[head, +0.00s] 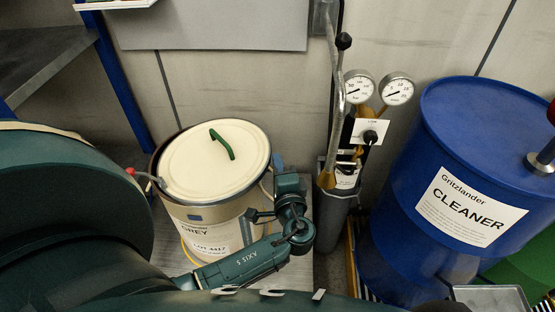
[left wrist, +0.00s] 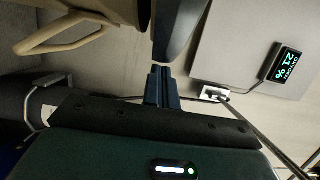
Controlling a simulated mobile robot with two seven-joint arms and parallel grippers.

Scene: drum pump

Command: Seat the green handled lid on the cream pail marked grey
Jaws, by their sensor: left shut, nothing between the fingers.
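A dark band of rim shows along the lid's left edge; I cannot tell whether the lid sits fully down. My left gripper (head: 279,164) is beside the pail's right rim, away from the green handle. Its fingers (left wrist: 161,88) are shut and empty in the left wrist view. My right gripper is not in view.
A gas cylinder (head: 338,205) with two gauges stands right of the pail. A large blue CLEANER drum (head: 400,200) fills the right. A grey shelf (head: 45,60) with a blue post is at upper left. The left wrist view shows a lit display (left wrist: 287,63).

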